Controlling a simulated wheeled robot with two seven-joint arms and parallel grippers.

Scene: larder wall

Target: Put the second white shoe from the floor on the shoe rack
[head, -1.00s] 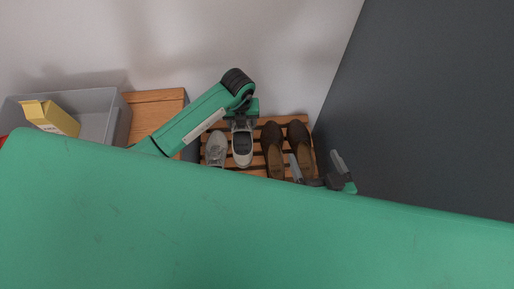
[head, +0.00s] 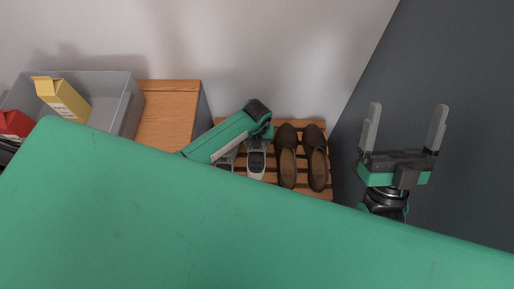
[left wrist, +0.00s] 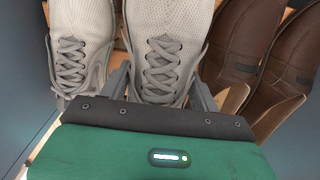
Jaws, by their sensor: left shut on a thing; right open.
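The wooden slatted shoe rack (head: 271,173) stands in the corner by the wall. My left gripper (head: 262,140) is over the rack and shut on a white shoe (head: 257,164), with one finger on each side of it in the left wrist view (left wrist: 163,90). The other white shoe (head: 227,161) is just left of the held one, partly hidden by my arm; both show side by side in the left wrist view. I cannot tell whether the held shoe rests fully on the slats. My right gripper (head: 408,112) is open and empty, right of the rack.
A pair of brown shoes (head: 288,160) stands on the rack right of the white ones. A wooden cabinet (head: 168,112) and a grey bin (head: 118,92) with a yellow carton (head: 62,98) are at left. A dark wall (head: 460,80) bounds the right. My green body hides the foreground.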

